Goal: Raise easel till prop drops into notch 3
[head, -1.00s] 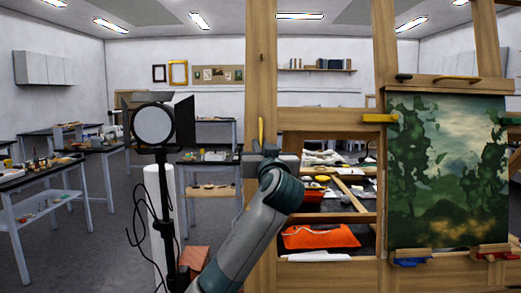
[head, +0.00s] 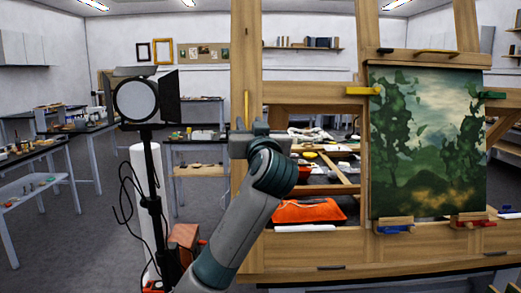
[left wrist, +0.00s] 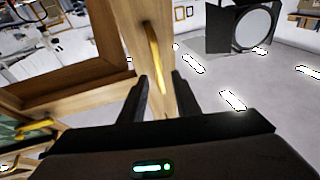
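The wooden easel (head: 245,60) stands at centre right, with a green landscape painting (head: 427,140) clamped to it. A thin yellow handle (head: 247,105) is on its left post, just above my left gripper (head: 258,133). In the left wrist view, the left gripper (left wrist: 161,82) is open, its two dark fingers apart. The post and yellow handle (left wrist: 154,58) show between and beyond the fingers. I cannot tell whether the fingers touch the post. The prop and notches cannot be made out. My right gripper is not in view.
A black studio lamp (head: 136,100) on a stand with loose cables is left of my left arm. An orange tray (head: 308,211) shows through the easel's frame. Work tables (head: 60,145) stand at the far left. Grey floor (head: 85,245) is free at the front left.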

